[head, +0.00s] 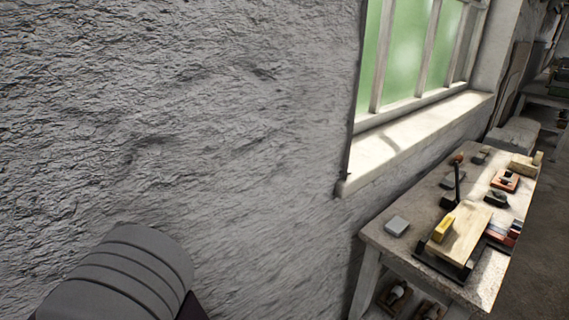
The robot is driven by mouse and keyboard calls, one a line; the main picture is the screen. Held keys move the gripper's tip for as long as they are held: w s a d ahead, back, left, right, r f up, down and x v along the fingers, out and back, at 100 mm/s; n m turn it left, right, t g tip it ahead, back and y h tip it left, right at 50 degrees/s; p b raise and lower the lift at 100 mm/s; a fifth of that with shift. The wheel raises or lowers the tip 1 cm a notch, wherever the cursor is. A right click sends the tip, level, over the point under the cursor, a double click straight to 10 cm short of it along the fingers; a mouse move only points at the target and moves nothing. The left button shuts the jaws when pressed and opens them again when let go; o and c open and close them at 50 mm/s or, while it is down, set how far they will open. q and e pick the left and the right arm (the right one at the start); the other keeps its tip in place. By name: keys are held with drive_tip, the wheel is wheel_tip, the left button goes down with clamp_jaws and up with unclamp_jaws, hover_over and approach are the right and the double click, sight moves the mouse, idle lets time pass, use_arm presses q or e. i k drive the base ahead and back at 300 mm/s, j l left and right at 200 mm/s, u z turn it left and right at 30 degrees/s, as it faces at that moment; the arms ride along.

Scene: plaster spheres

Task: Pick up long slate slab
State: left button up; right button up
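I cannot pick out a long slate slab with certainty. A dark flat piece (451,268) shows at the near edge of a pale wooden board (467,232) on the workbench at the right; the board covers most of it, so I cannot tell if it is slate. A small grey block (397,226) lies alone near the bench's left corner. Neither of my grippers is in view; only a grey rounded part, likely of my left arm, shows at the lower left, well apart from the bench.
The workbench (378,238) stands along a rough grey wall (200,120), under a window with a pale sill (415,135). A yellow block (443,229) rests on the board. An upright-handled tool (458,182) and several small tools crowd the top. More items lie on a lower shelf.

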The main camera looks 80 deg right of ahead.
sight(449, 183)
drive_tip(key=z, duration=2.7)
